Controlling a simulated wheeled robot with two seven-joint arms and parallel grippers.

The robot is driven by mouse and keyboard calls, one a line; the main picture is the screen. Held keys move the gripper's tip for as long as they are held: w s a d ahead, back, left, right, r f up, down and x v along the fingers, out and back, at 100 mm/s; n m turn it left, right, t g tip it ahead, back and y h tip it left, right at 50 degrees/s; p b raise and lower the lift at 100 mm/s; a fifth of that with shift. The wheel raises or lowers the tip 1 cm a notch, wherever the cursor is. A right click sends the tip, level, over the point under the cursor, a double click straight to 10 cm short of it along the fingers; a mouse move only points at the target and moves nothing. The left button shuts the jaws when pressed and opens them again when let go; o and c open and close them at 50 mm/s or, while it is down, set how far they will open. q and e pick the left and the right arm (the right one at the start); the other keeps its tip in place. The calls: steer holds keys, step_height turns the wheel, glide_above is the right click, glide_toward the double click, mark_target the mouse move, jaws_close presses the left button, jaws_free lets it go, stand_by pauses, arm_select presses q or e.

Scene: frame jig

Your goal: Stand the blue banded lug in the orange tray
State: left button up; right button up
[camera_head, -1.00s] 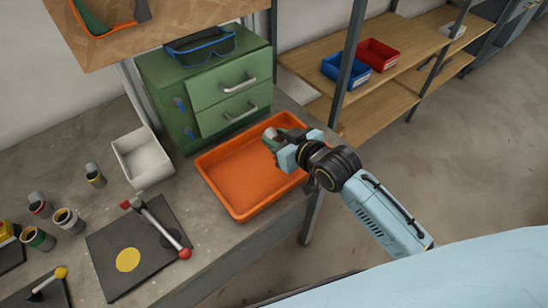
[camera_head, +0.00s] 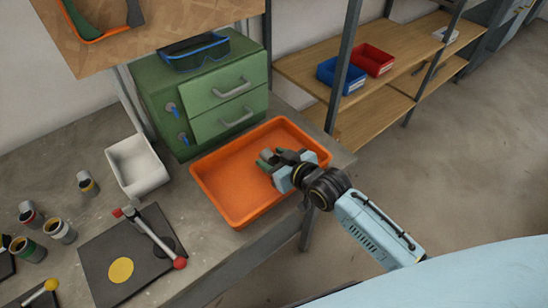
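The orange tray (camera_head: 226,211) lies on the bench in front of the green drawer cabinet. My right gripper (camera_head: 268,159) reaches in from the right over the tray's right half, low and near its floor. It looks shut on a small grey lug (camera_head: 267,154), whose grey end shows between the greenish fingers. The fingers hide the rest of it, so I cannot make out a blue band. I cannot tell whether the lug touches the tray floor. The rest of the tray is empty. My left gripper is not in view.
Several other banded lugs, such as this one (camera_head: 87,183), stand at the left. A white bin (camera_head: 137,166) and a dark plate with a red-ended lever (camera_head: 122,262) lie left of the tray. The green cabinet (camera_head: 208,95) stands close behind it.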

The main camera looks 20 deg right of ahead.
steer(key=shift+r, duration=0.15)
steer(key=shift+s+d+r, duration=0.1)
steer(key=shift+s, duration=0.15)
steer(key=p+v, duration=0.2)
steer(key=v, duration=0.9)
steer(key=shift+s+d+r, duration=0.1)
steer(key=shift+s+r, duration=0.05)
